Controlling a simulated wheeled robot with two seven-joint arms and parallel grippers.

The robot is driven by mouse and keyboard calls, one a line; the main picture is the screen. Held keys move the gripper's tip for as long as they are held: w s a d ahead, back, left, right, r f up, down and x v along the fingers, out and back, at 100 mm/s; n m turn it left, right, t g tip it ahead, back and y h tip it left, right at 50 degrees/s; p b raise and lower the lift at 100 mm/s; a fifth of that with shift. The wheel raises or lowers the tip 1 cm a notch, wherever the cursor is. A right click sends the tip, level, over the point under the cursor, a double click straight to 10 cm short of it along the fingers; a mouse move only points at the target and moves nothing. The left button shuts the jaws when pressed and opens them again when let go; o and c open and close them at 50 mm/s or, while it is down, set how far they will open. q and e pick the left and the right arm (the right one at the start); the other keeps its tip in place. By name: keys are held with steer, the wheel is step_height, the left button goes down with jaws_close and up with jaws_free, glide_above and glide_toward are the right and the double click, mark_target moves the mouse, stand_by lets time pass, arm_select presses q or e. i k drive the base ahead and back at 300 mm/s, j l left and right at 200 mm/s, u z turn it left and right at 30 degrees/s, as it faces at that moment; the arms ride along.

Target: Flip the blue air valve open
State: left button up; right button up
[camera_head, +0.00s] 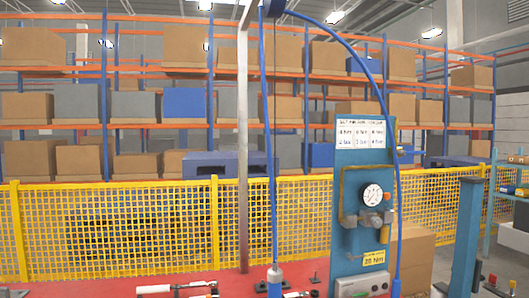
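A blue upright panel (345,238) stands right of centre. It carries a round white gauge (372,195) with brass-coloured fittings (350,218) around and below it. A separate blue valve lever cannot be made out against the blue panel. A blue hose (396,190) curves down along the panel's right edge. Another blue hose (270,130) hangs straight down left of the panel and ends in a grey fitting (275,277) low in the picture. I cannot identify either of my grippers in this view.
A red surface (115,287) with white and metal parts lies along the bottom. A grey post (243,150) rises left of the hanging hose. A yellow mesh fence (110,225) runs behind, with box-filled racks beyond. A dark blue post (467,235) and cardboard box (414,250) stand right.

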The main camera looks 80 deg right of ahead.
mark_target(400, 152)
steer(key=z, duration=3.7)
steer(key=i+l+z, duration=0.25)
steer(key=i, duration=0.3)
steer(key=i+l+z, duration=0.25)
steer(key=i, duration=0.3)
steer(key=i+z, duration=0.2)
steer(key=i, duration=0.35)
